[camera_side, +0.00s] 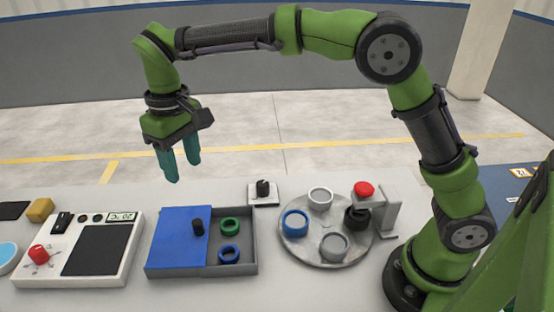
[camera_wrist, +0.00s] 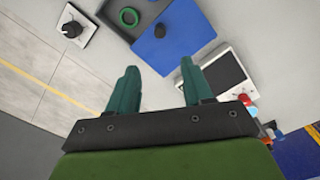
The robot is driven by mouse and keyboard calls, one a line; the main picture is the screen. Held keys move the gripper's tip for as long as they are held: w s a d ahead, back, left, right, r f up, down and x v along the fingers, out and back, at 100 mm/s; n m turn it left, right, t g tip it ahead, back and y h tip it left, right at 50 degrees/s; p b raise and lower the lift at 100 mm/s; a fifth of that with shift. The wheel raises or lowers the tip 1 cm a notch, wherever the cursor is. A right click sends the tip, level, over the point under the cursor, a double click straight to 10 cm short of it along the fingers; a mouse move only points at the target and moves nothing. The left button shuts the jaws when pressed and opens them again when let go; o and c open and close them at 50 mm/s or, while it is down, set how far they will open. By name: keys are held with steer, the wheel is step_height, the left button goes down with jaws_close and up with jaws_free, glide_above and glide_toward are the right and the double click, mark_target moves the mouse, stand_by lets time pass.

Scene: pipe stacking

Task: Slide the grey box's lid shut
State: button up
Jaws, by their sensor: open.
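The grey box (camera_side: 251,254) stands on the table left of centre in the side view. Its blue sliding lid (camera_side: 172,238) covers the left part and leaves the right part open. A black knob (camera_side: 198,227) stands up near the lid's right edge. A green ring (camera_side: 230,225) and a blue ring (camera_side: 229,253) lie in the open part. In the wrist view the box (camera_wrist: 113,19), lid (camera_wrist: 178,45) and knob (camera_wrist: 160,31) show beyond the fingers. My gripper (camera_side: 181,166) is open and empty, pointing down, high above and behind the box, touching nothing.
A white panel (camera_side: 122,252) with a dark plate and red knob stands left of the box. A round grey turntable (camera_side: 328,255) with several rings stands to the right. A black knob on a white base (camera_side: 263,190) sits behind the box. A yellow block (camera_side: 40,210) is far left.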

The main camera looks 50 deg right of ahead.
mark_target(196, 221)
step_height(196, 221, down, 17)
steer(key=shift+r, duration=0.15)
stand_by(0.4)
jaws_close()
